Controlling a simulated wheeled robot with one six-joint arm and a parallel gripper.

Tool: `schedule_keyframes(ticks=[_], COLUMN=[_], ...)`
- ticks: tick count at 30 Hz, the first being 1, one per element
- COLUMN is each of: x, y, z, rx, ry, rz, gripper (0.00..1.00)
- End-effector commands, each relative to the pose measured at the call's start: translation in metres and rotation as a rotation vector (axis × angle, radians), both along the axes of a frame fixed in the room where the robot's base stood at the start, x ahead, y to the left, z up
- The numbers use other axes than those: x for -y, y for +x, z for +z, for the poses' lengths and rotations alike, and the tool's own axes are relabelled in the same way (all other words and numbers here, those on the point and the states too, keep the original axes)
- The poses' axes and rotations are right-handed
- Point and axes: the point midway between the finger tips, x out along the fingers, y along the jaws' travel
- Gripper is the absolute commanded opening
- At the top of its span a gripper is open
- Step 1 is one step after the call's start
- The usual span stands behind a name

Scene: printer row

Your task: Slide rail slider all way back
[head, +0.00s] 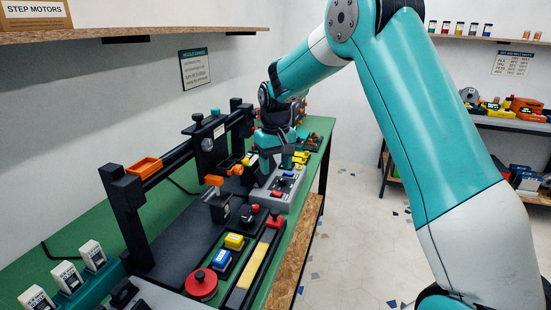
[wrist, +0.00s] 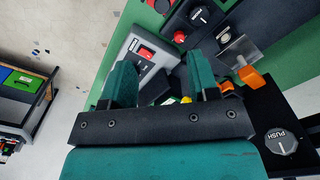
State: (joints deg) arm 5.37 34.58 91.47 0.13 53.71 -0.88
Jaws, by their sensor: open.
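A long rail with a yellow and grey strip (head: 243,286) runs along the front edge of the green bench in the head view. A red block (head: 275,218) sits at its far end and looks like the rail slider, though I cannot be sure. My gripper (wrist: 163,82) is open in the wrist view, its two teal fingers apart with nothing held between them. In the head view my gripper is beyond the red block, over the far part of the bench, and its fingertips are partly hidden. The rail slider cannot be made out in the wrist view.
A black frame with an orange tray (head: 145,168) stands along the bench's wall side. A red round knob (head: 201,284), blue button (head: 221,258) and yellow button (head: 235,241) lie beside the rail. A grey panel with a red switch (wrist: 146,53) is near my fingers.

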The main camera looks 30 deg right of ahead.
Motion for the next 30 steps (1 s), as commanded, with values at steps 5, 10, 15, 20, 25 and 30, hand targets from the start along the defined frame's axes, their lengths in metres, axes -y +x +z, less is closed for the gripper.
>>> schedule_keyframes(ticks=[5,10,15,20,25,30], x=[0.0,0.0,0.0,0.0,-0.003,-0.045], y=[0.0,0.0,0.0,0.0,-0.002,-0.038], z=[0.022,0.028,0.028,0.028,0.03,0.053], rx=[0.002,-0.001,-0.001,-0.001,0.001,0.03], ry=[0.0,0.0,0.0,0.0,0.002,0.039], rz=[-0.001,-0.001,-0.001,0.0,0.007,0.121], gripper=[0.55,0.55,0.55,0.55,0.55,0.55])
